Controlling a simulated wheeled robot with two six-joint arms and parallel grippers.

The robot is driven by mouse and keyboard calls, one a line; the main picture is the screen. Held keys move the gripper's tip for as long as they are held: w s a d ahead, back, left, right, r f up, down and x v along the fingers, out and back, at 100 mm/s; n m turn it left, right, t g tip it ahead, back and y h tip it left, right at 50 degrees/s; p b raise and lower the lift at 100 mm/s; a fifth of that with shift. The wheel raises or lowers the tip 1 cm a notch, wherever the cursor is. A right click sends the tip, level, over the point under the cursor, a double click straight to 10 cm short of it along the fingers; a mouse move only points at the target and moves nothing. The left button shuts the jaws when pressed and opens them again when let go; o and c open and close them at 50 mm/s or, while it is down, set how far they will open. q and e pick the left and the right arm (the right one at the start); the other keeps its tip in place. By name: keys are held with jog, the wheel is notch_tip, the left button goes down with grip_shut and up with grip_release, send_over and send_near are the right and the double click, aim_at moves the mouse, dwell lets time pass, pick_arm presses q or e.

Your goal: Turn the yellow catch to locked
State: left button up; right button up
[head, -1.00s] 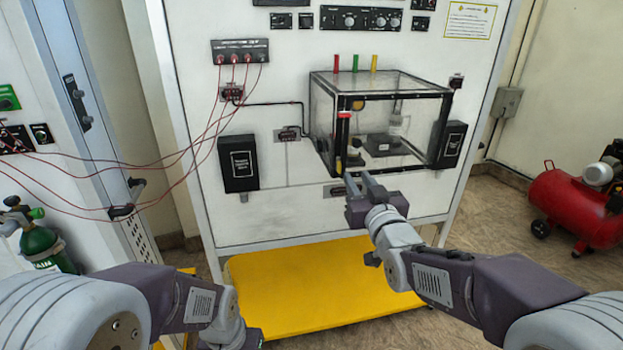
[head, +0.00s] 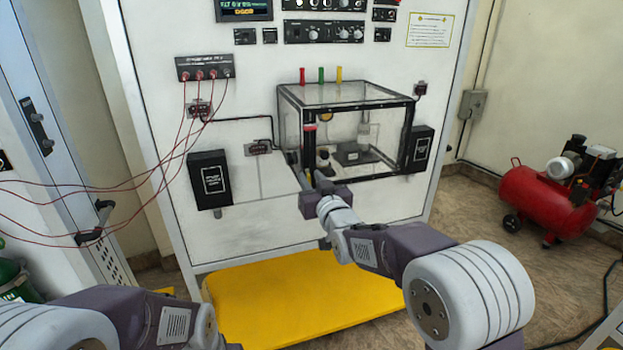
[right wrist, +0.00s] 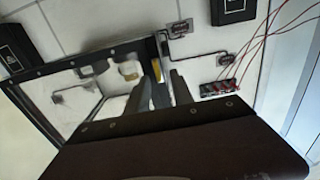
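The yellow catch (head: 307,173) is a small patch low on the front left post of the clear box (head: 352,95). It also shows in the right wrist view (right wrist: 157,70) as a small yellow piece beside a dark post. My right gripper (head: 307,170) is at this lower front corner, its two fingers apart, one on each side of the catch. In the right wrist view its fingers (right wrist: 163,92) stand open with the catch between their tips. I cannot tell whether they touch it. The catch's turn position is unclear. My left gripper's fingers are below the head view.
The box is on a white upright panel (head: 240,235), with red, green and yellow pegs above its lid. Black boxes (head: 208,180) flank it. Red cables (head: 150,180) hang at left. A yellow platform (head: 290,290) lies below; a red compressor (head: 545,200) stands right.

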jog(key=shift+c, duration=0.3)
grip_shut()
jog(key=shift+d+f, duration=0.1)
jog(key=m+b, duration=0.2)
jog(key=m, duration=0.1)
jog(key=shift+d+f, duration=0.15)
jog(key=shift+d, duration=0.05)
jog(key=m+b, duration=0.1)
jog(key=m, duration=0.2)
jog(key=m+b, duration=0.1)
jog(key=shift+w+d+f+b, duration=0.1)
jog(key=shift+w+d+b, duration=0.05)
jog(key=shift+d+b, duration=0.2)
jog(key=m, duration=0.3)
jog(key=f+m+b, duration=0.1)
jog(key=m, duration=0.3)
jog(key=m+b, duration=0.1)
jog(key=m, duration=0.2)
jog(key=shift+w+d+f+m, duration=0.15)
jog(key=shift+d+m, duration=0.1)
jog(key=shift+m, duration=0.15)
